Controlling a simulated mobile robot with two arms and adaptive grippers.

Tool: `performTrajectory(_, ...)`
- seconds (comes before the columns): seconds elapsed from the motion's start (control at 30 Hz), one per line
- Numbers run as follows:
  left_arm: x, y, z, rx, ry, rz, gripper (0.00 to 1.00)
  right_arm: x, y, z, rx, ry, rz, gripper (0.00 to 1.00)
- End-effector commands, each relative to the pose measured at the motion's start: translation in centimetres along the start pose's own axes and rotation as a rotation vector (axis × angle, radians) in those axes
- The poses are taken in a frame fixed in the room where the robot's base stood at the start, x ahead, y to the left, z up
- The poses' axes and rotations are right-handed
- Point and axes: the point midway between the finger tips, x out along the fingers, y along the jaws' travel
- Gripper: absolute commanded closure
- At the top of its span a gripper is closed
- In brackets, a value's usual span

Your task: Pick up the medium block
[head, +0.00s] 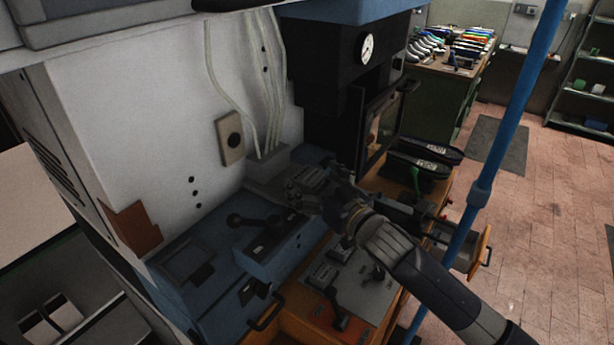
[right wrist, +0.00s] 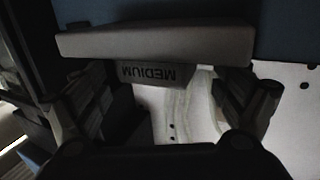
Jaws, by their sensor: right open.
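The medium block (right wrist: 150,74) shows in the right wrist view, with the word MEDIUM upside down on its face and a wider pale slab (right wrist: 155,42) directly above the label in the picture. My right gripper (right wrist: 165,108) is open, with one finger on each side of the labelled face. Whether either finger touches the block cannot be told. In the head view the right gripper (head: 317,190) is in front of the dark press, above the blue machine bed. The block is hard to make out there, among the dark fingers. My left gripper is in neither view.
A blue housing with a black lever (head: 262,220) stands just left of the gripper. A grey panel with levers (head: 355,280) lies below my right arm. Two dark shoes (head: 425,160) lie right of the press. A blue pole (head: 500,150) rises on the right.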

Motion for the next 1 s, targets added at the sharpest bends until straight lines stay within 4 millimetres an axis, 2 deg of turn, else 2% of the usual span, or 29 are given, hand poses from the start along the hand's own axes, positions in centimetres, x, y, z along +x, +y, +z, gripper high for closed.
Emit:
performTrajectory(0.23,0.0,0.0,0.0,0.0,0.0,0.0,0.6,0.1,0.0,0.0,-0.001,0.0,0.0,0.12)
performTrajectory(0.5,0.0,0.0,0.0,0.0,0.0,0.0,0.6,0.0,0.0,0.0,0.0,0.0,-0.001,0.71)
performTrajectory(0.97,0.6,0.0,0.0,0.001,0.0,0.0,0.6,0.1,-0.1,-0.9,-0.001,0.008,-0.002,0.71)
performTrajectory(1.0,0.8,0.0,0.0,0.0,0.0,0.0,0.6,0.0,-0.1,-1.2,-0.002,0.01,-0.002,0.77)
